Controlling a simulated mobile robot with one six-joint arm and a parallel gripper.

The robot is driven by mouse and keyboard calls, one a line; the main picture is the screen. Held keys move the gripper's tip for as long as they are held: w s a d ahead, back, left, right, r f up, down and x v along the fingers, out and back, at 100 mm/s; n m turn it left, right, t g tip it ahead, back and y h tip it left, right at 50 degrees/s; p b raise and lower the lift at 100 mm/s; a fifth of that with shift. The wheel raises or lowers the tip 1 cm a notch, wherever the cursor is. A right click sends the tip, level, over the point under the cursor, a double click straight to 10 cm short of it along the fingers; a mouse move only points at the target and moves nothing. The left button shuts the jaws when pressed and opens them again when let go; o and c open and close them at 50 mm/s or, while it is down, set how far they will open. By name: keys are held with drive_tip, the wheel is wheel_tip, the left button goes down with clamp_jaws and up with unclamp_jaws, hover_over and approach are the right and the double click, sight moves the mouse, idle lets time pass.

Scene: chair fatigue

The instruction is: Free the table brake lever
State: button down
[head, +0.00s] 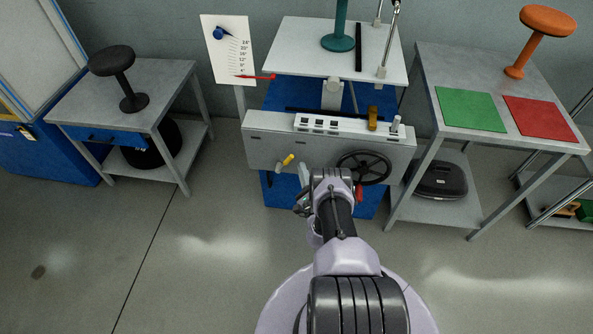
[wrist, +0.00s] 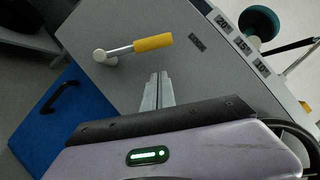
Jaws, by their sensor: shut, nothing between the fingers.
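The likely brake lever (head: 286,160) has a yellow grip and a metal shank, and sits on the front panel of the grey test table (head: 262,150). In the wrist view the lever (wrist: 153,42) runs from a round pivot at left to its yellow grip at right, pointing at a small dark label (wrist: 197,42) that is hard to read. My gripper (wrist: 158,92) is shut and empty, just below the yellow grip in the picture and apart from it. In the head view my gripper (head: 303,203) is low in front of the panel, partly hidden by my wrist.
A black handwheel (head: 363,168) and a red handle (head: 360,193) sit right of the lever. An angle scale board (head: 228,50) with a red pointer stands left. Side tables hold a black stool (head: 113,61) and an orange stool (head: 547,20). The floor in front is clear.

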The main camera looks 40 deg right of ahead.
sight(285, 163)
drive_tip(key=shift+w+a+r, duration=0.65)
drive_tip(key=shift+a+r, duration=0.15)
drive_tip(key=shift+a, duration=0.15)
